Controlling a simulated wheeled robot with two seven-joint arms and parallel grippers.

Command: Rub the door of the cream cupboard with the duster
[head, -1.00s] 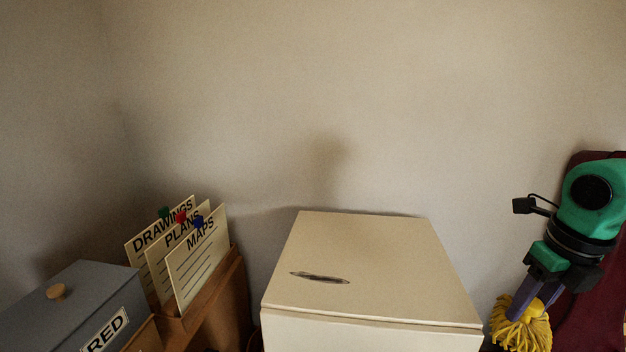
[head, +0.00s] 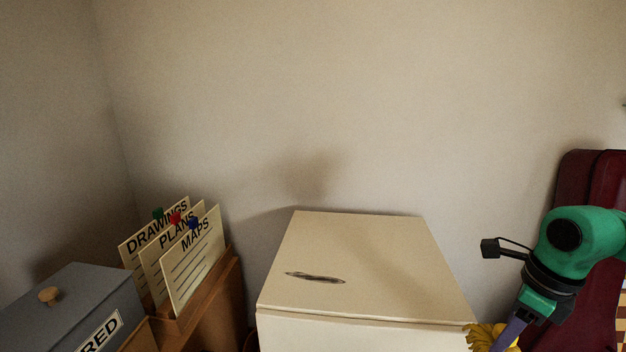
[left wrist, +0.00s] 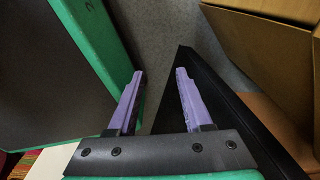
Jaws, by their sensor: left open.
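The cream cupboard (head: 390,245) stands at the bottom centre of the head view, its top face showing a dark elongated mark (head: 315,277). Only the upper strip of its front (head: 350,335) is in view; the rest is cut off by the lower edge. My right gripper (head: 506,338) is at the lower right, shut on the yellow duster (head: 482,336). The duster is beside the cupboard's front right corner, partly cut off; I cannot tell whether it touches. My left gripper (left wrist: 158,76) is open and empty in the left wrist view, outside the head view.
A grey box (head: 75,300) with a wooden knob and a RED label stands at the left. Beside it a wooden holder (head: 215,305) carries cards marked DRAWINGS, PLANS and MAPS. A dark red object (head: 588,180) is behind my right arm. Plain wall is behind.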

